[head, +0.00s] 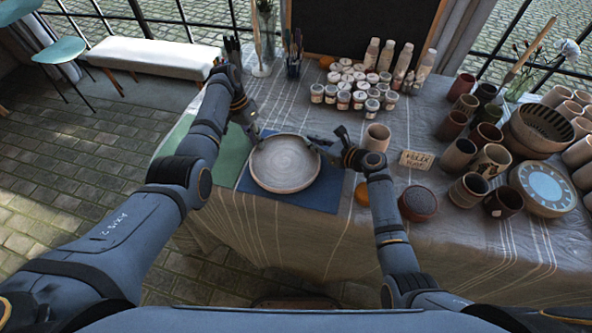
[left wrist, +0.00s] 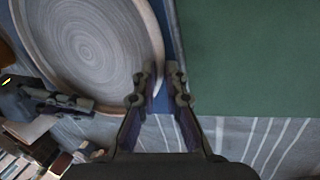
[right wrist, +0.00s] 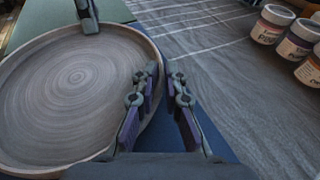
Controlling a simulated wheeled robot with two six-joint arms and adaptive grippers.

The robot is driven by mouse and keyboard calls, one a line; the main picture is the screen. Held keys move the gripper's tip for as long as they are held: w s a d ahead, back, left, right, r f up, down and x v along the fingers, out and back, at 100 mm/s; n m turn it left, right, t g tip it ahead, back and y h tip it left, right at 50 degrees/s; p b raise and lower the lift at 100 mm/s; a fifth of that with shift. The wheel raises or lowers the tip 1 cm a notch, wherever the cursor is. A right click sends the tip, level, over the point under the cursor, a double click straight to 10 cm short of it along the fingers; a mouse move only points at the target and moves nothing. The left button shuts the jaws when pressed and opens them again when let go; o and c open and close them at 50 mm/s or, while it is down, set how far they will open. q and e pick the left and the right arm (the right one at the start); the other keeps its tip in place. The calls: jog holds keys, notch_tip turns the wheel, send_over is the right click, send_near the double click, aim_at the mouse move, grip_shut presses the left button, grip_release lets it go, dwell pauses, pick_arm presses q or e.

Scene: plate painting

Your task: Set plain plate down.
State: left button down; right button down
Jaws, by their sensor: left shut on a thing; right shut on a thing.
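The plain plate (head: 285,162) is round, grey-beige and level, with a raised rim and swirl marks. It is over the blue mat (head: 325,192) at the table's front left. My left gripper (head: 256,139) is shut on the plate's left rim. In the left wrist view the rim of the plate (left wrist: 92,45) runs to the fingers. My right gripper (head: 318,143) is shut on the plate's right rim. The right wrist view shows the plate (right wrist: 75,85) in its fingers and the other gripper across it. Whether the plate touches the mat is hard to tell.
A green mat (head: 228,158) lies left of the blue one. Paint jars (head: 345,98) stand behind, to the right. A cup (head: 377,137), a small sign (head: 416,160) and a round dark-topped pot (head: 418,203) are near my right arm. Several cups and bowls fill the right side.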

pick_arm(q)
jog(key=c, duration=1.5)
grip_release()
jog(key=shift+w+d+f, duration=0.1)
jog(key=shift+c, duration=0.2)
pick_arm(e)
jog(key=c, duration=1.6)
grip_release()
jog(key=shift+s+a+f, duration=0.1)
jog(key=shift+s+f, duration=0.05)
jog(key=shift+f, duration=0.15)
pick_arm(q)
jog(key=shift+o, duration=0.6)
pick_arm(e)
jog(key=shift+o, duration=1)
jog(key=shift+r, duration=0.1)
jog(key=v, duration=1.2)
pick_arm(q)
jog(key=v, duration=1.2)
jog(key=shift+f, duration=0.1)
